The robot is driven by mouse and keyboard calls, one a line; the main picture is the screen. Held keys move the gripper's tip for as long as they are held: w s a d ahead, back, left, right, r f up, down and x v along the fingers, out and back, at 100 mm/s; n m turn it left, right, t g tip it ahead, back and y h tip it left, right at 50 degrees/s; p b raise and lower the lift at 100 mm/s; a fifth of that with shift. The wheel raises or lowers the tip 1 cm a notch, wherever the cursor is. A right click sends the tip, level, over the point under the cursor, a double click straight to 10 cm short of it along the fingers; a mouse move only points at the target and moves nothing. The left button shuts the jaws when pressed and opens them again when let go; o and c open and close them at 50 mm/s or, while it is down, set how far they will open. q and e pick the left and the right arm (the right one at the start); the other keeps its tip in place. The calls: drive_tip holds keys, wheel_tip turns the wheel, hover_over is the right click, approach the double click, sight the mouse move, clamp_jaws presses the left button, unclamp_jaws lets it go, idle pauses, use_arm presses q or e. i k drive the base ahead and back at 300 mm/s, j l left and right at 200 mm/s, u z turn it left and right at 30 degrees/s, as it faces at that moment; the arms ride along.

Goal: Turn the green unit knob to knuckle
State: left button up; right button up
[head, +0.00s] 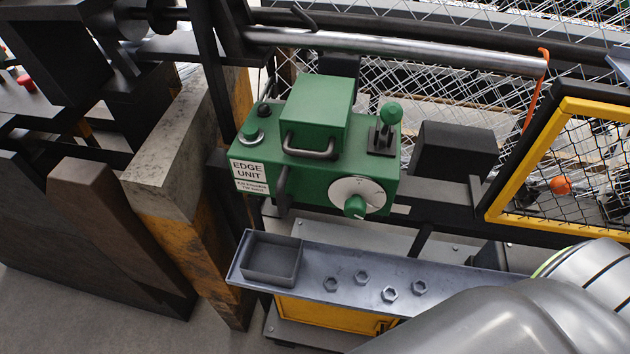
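The green edge unit (325,115) is mounted beside the chainlink mesh, left of the picture's middle. Its green knob (355,206) sits on a white round dial (368,189) on the front right face. The dial markings are too small to read, so I cannot tell the knob's setting. A white label (250,176) on the left of the front face reads "EDGE UNIT" with smaller lines below. Nothing touches the knob. Neither gripper is in view; a grey rounded arm part of mine fills the lower right corner.
A green-topped lever (389,114) and a dark handle (311,152) stick out of the unit. Below it, a grey shelf (440,271) carries a small tray (272,259) and several hex nuts. A yellow-framed mesh guard (500,190) stands right. Open space lies before the dial.

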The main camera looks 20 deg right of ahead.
sight(356, 207)
drive_tip(key=l+z, duration=0.2)
drive_tip(key=z, duration=0.15)
drive_tip(key=l+z, duration=0.15)
drive_tip(key=z, duration=0.2)
